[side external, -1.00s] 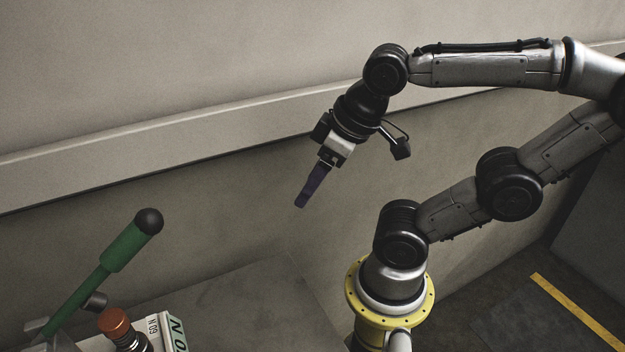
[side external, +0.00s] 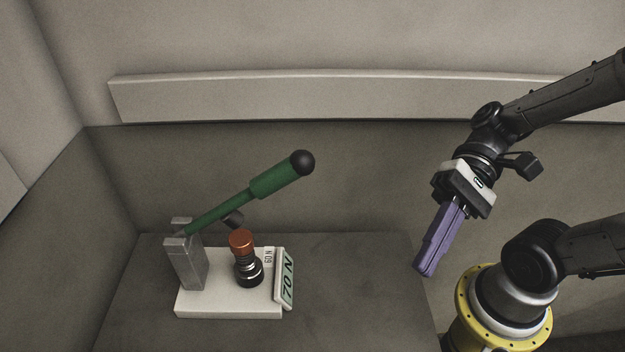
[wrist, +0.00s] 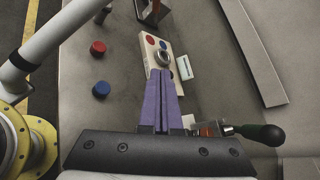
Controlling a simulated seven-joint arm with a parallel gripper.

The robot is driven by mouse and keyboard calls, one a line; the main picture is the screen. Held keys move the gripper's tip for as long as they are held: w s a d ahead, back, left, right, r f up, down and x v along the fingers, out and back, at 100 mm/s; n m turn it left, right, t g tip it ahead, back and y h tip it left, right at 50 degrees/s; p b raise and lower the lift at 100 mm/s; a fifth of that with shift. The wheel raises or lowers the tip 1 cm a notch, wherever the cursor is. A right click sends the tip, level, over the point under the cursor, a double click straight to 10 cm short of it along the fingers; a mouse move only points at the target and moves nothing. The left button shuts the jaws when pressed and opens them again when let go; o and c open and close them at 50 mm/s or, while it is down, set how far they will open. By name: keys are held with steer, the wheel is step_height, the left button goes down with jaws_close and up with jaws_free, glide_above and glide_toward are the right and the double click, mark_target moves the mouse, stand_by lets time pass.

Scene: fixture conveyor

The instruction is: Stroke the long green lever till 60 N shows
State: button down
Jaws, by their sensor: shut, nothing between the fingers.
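The long green lever (side external: 247,195) is in the side external view, raised and slanting up to the right to a black ball. It is hinged on a grey post (side external: 187,262) on a white base (side external: 224,308). A copper-capped spring plunger (side external: 243,250) stands below it. The base bears a "60 N" label (side external: 268,256); the tilted display (side external: 286,281) reads 70 N. My gripper (side external: 424,270), with purple fingers, is shut and empty, right of the lever and apart from it. In the wrist view the fingers (wrist: 161,75) point away from the lever's green grip (wrist: 256,132).
The wrist view shows a panel (wrist: 152,60) with red and blue buttons and a round metal part ahead of the fingers. A red knob (wrist: 98,48) and a blue knob (wrist: 101,90) stand left of it. The table (side external: 380,300) is bare between lever and gripper.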

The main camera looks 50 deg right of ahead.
steer(key=w+d+f+m+t+y, duration=0.25)
steer(key=w+d+m+t, duration=0.55)
steer(key=w+m+t, duration=0.45)
steer(key=w+a+r+m, duration=0.1)
steer(key=w+a+r, duration=0.1)
steer(key=a, duration=0.3)
steer(key=w+a+r+m, duration=0.1)
steer(key=w+a+r, duration=0.1)
steer(key=a, duration=0.3)
steer(key=shift+w+a+r+m+t, duration=0.25)
steer(key=shift+w+a+m+t, duration=0.1)
steer(key=shift+w, duration=0.5)
steer(key=shift+r+h, duration=0.1)
steer(key=shift+h, duration=0.15)
